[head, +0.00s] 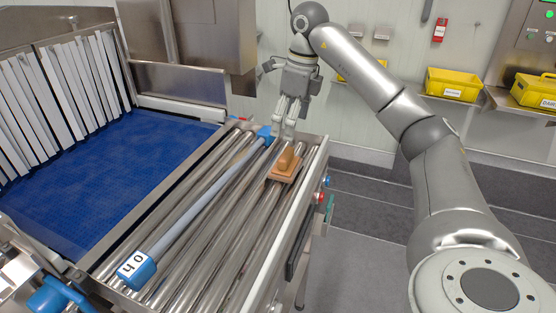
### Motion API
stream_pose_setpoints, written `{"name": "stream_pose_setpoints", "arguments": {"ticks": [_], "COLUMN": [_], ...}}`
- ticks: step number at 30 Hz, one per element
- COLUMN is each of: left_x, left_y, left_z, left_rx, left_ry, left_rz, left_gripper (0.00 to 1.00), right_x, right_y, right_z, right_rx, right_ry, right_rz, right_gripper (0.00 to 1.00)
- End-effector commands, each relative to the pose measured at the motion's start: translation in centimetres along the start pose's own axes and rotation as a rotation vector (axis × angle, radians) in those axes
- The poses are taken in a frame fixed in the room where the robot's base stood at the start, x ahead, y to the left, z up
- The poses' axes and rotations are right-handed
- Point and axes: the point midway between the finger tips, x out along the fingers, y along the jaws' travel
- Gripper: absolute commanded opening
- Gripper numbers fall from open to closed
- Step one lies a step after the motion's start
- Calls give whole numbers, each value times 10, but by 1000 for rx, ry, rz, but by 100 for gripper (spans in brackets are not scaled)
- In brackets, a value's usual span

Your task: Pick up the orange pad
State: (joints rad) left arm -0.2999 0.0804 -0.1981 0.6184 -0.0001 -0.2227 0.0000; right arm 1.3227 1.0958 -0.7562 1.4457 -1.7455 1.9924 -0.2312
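The orange pad (285,168) lies on the metal rollers near the far right end of the conveyor. It is a flat orange-brown block with a raised grip on top. My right gripper (283,132) points down just behind the pad, apart from it. Its two fingers look parted, with nothing visible between them. The fingertips are close to the far blue end of a long pole; whether they touch it cannot be told. My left gripper is not in view.
A grey pole (205,198) with blue ends lies along the roller conveyor (215,245). A blue mesh belt (110,165) with hanging strip curtains is at left. Yellow bins (453,84) stand on wall shelves. A raised metal rail borders the rollers at right.

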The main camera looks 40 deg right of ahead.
Motion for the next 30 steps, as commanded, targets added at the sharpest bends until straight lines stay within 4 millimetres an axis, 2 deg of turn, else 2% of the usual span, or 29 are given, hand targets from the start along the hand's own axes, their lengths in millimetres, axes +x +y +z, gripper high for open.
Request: {"name": "stream_pose_setpoints", "arguments": {"ticks": [1, 6, 11, 18, 24, 30], "left_x": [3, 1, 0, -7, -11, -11], "left_y": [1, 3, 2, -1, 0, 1], "left_z": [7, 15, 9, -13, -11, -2], "left_rx": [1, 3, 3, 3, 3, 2], "left_ry": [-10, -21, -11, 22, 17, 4], "left_rz": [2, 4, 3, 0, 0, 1], "left_gripper": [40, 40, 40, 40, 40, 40], "right_x": [11, 32, 41, 64, 87, 92], "right_y": [0, 0, 0, 4, 5, 5], "right_z": [-1, -1, -1, -6, -6, -6], "right_rx": [0, 0, 0, 1, 0, 0], "right_ry": [4, 3, 1, 5, 2, -1], "right_rz": [2, 0, 0, 0, 0, -1], "right_gripper": [88, 88, 88, 88, 88, 88]}}
